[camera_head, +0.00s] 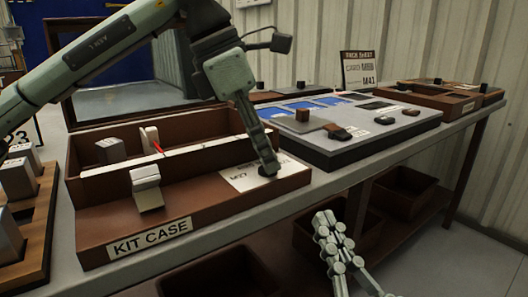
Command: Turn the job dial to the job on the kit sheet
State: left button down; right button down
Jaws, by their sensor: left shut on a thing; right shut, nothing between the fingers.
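The open brown kit case (95,245) stands on the bench, with "KIT CASE" on its front. A white label plate (237,180) that seems to read "M27" lies at its right end. My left gripper (266,163) points down there, shut on a small dark knob, the job dial (268,172), mostly hidden by the fingers. Its pointer direction cannot be told. The kit sheet (358,70) stands upright at the back; its lowest line seems to read "M41". My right gripper (325,218) is shut and empty, low in front of the bench.
Grey blocks and a white-topped clamp-like piece (147,185) are in the case. A grey panel (400,125) with blue recesses and small parts lies to the right, with brown trays (440,98) beyond. A wooden rack (45,200) of grey blocks is at left. Brown bins sit below the bench.

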pick_arm(q)
jog(key=shift+r, duration=0.1)
dwell(0.4)
jog(key=c, duration=1.2)
grip_release()
jog(key=shift+o, duration=0.2)
jog(key=v, duration=1.2)
jog(key=shift+s, duration=0.1)
